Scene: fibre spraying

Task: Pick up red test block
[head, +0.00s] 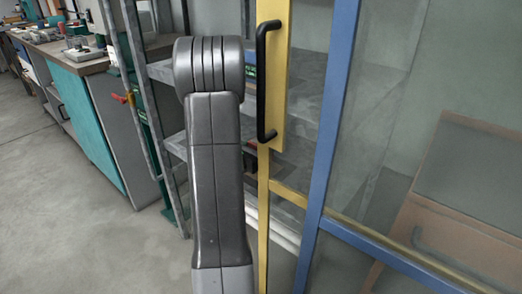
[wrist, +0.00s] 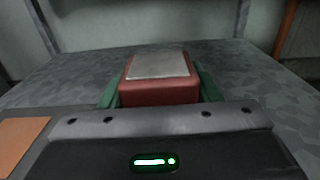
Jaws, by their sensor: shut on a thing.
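The red test block (wrist: 160,94) has a pale grey metal-like top. It shows in the middle of the wrist view, over a grey mottled shelf surface. My gripper (wrist: 158,88) has a green finger on each side of the block and is shut on it. Whether the block touches the shelf cannot be told. In the head view my grey arm reaches toward the shelving, and it hides my gripper and the block.
A grey shelf (head: 305,100) stands behind a yellow-framed door with a black handle (head: 262,80) and a blue-framed glass door (head: 329,140). A workbench with teal panels (head: 85,115) stands at left. The floor (head: 85,225) at left is clear. An orange-brown piece (wrist: 20,137) lies at lower left in the wrist view.

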